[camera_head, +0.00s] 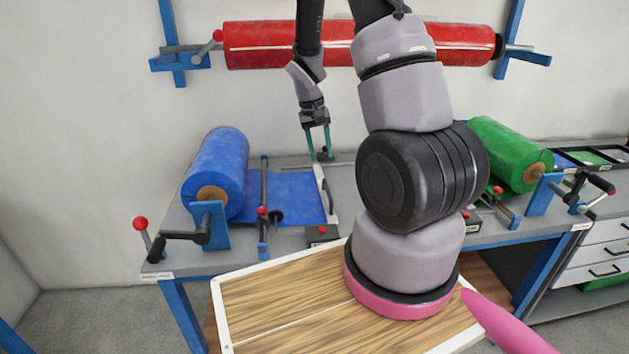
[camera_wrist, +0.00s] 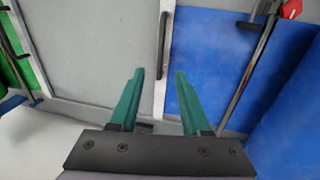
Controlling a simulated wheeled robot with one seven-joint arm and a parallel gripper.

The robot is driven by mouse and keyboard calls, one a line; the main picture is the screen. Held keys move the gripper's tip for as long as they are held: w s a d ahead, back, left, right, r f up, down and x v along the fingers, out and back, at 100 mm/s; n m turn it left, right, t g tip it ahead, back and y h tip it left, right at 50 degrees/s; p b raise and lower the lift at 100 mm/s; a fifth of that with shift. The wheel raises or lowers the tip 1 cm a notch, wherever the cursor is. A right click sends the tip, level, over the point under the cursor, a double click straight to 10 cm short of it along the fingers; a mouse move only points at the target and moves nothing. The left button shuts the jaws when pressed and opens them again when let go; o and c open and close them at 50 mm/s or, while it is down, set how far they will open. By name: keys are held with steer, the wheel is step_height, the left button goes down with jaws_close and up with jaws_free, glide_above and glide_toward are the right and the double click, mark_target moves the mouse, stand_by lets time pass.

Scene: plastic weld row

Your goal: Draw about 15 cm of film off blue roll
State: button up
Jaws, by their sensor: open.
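The blue roll (camera_head: 217,163) sits on a blue cradle at the left of the bench in the head view. A flat sheet of blue film (camera_head: 295,195) runs right from it, under a cross rod, to a pale end bar (camera_head: 321,181) with a dark handle. My gripper (camera_head: 319,156) is open and empty near the far end of that bar. In the wrist view, my gripper (camera_wrist: 157,75) has its teal fingers spread, with the dark handle (camera_wrist: 161,45) ahead between the fingertips. The blue film (camera_wrist: 212,60) lies right of the bar. Contact with the handle cannot be told.
A rod with a red knob (camera_head: 263,210) crosses the film beside the roll. A black crank (camera_head: 182,237) juts from the cradle. A red roll (camera_head: 265,45) hangs on the wall; a green roll (camera_head: 505,150) stands right. A wood-topped board (camera_head: 290,308) is in front.

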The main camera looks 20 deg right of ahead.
mark_target(327, 188)
steer(key=f, duration=0.4)
steer(key=d+f, duration=0.1)
steer(key=f, duration=0.3)
steer(key=d+f, duration=0.1)
steer(key=f, duration=0.3)
jaws_close()
stand_by(1.2)
